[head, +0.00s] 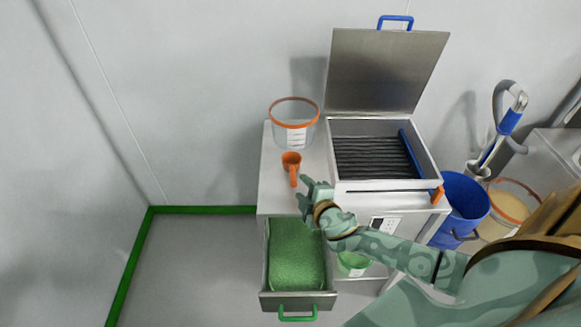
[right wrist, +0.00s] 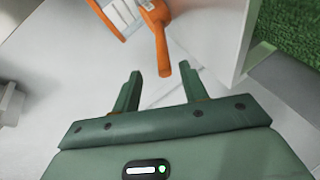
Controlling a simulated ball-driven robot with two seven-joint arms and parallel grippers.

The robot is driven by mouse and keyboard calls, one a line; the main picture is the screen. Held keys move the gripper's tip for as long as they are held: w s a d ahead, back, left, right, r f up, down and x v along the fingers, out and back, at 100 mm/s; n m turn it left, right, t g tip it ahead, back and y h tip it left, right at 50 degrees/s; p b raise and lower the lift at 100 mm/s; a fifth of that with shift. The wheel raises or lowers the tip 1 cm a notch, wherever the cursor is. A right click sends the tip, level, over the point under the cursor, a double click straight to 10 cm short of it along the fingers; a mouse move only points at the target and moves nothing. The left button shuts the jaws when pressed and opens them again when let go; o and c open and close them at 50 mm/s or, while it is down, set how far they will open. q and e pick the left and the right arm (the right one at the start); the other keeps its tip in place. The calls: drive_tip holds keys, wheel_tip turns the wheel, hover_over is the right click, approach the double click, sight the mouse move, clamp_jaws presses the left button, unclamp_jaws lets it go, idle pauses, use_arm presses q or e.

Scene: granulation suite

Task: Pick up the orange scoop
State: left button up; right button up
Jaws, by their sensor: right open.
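The orange scoop (head: 291,161) lies on the white cabinet top (head: 273,190), its handle pointing toward the front edge. My right gripper (head: 304,191) is open and empty, close by the handle end. In the right wrist view the scoop's handle (right wrist: 162,48) points down toward the gap between the two fingers (right wrist: 162,80). The handle tip looks near the level of the fingertips; contact cannot be told. My left gripper is in neither view.
A clear orange-rimmed container (head: 294,126) stands behind the scoop. An open-lidded metal box (head: 385,185) stands to the right. Below, an open drawer (head: 297,301) holds green material. A blue bin (head: 462,207) is further right.

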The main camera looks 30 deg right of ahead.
sight(292, 171)
drive_tip(key=x, duration=0.3)
drive_tip(key=shift+w+d+f+b, duration=0.2)
drive_tip(key=shift+w+f+b, duration=0.1)
drive_tip(key=shift+w+f, duration=0.1)
drive_tip(key=shift+w, duration=0.15)
drive_tip(key=x, duration=0.2)
drive_tip(key=b+x, duration=0.1)
drive_tip(key=x, duration=0.1)
drive_tip(key=shift+a+f, duration=0.1)
drive_tip(key=shift+a, duration=0.3)
drive_tip(key=shift+w+d+f, duration=0.1)
drive_tip(key=shift+w+d, duration=0.05)
drive_tip(key=shift+w, duration=0.15)
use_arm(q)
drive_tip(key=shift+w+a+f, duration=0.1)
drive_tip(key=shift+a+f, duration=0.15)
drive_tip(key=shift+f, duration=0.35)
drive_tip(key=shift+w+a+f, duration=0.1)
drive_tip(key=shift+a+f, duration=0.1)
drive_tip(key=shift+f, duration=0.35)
use_arm(e)
drive_tip(key=shift+c, duration=0.5)
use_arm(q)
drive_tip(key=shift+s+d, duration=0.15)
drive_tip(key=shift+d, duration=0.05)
use_arm(e)
clamp_jaws()
